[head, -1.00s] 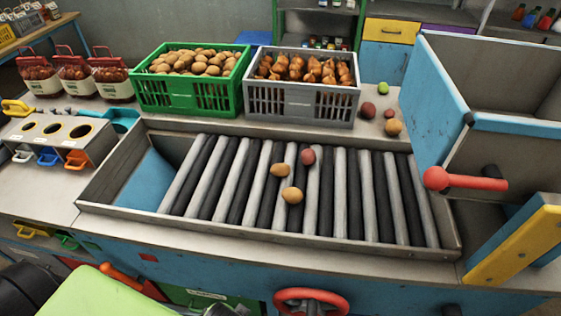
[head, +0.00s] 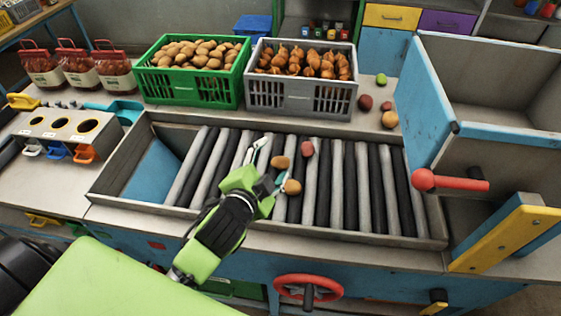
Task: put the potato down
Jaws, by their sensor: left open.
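A reddish, round potato-like item (head: 307,148) lies just right of the farther one. My left gripper (head: 270,165) is open over the rollers, its fingers spread on the left side of the two brown potatoes. One fingertip is close to the nearer potato; I cannot tell if they touch. Nothing is held between the fingers. My right gripper is out of view.
Behind the rollers stand a green crate of potatoes (head: 170,90) and a grey crate of onions (head: 262,95). Several loose round items lie right of them. A metal hopper with a red handle (head: 450,182) rises at right. The right rollers are clear.

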